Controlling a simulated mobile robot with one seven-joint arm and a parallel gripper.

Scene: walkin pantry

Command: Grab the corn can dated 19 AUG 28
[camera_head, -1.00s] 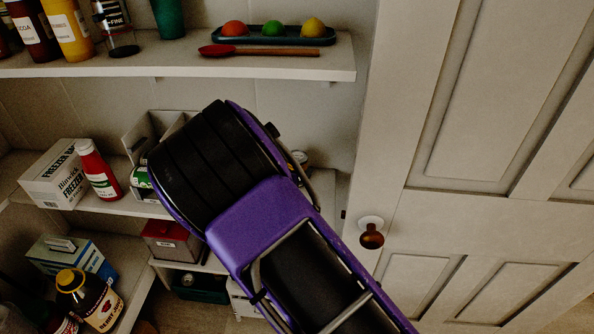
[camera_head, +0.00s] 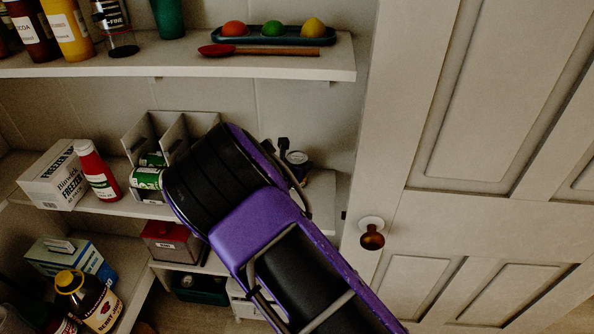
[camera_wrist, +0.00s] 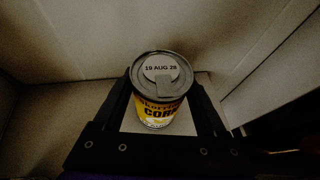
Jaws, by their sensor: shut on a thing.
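The corn can (camera_wrist: 158,104) is upright in the wrist view, with a yellow label reading CORN and a lid sticker reading 19 AUG 28. My gripper (camera_wrist: 160,108) is shut on it, with one dark finger on each side.
A red bottle (camera_head: 98,173) and a freezer box (camera_head: 53,174) stand left on the middle shelf. The upper shelf (camera_head: 180,64) is overhead; a door (camera_head: 470,220) is at right.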

